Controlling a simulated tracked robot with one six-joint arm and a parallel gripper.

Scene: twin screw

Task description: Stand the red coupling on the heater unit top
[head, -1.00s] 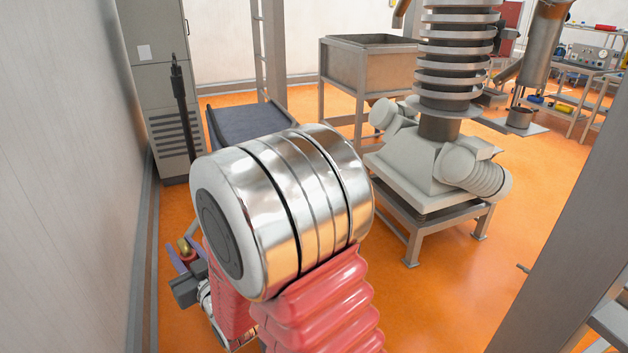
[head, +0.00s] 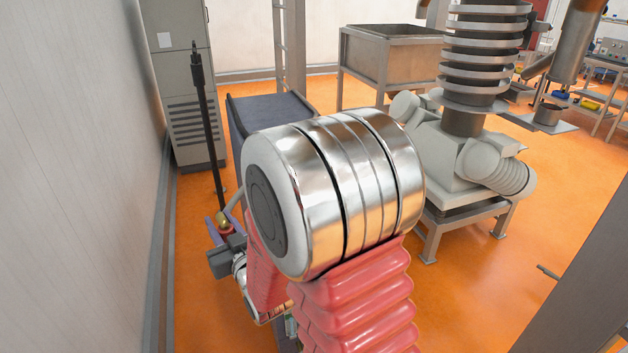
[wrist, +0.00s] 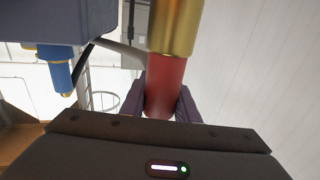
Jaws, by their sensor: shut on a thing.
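The red coupling (wrist: 165,88) is between the two dark fingers of my gripper (wrist: 162,100) in the wrist view, with a brass-coloured part (wrist: 176,25) at its far end. My gripper (head: 224,228) also shows small at lower left in the head view, with a brass-coloured bit at it; the red body is hard to make out there. A dark blue-grey top (head: 265,108), perhaps the heater unit's, lies beyond my arm, partly hidden by my chrome joint. In the wrist view a blue coupling (wrist: 60,72) meets a dark grey-blue body, apart from the red one.
A pale wall (head: 70,180) runs close along the left. A thin black pole (head: 207,120) rises near my gripper, before a grey cabinet (head: 185,90). A ladder (head: 281,50), a hopper bin (head: 385,60) and a ribbed column machine (head: 480,60) stand beyond. Orange floor is open at right.

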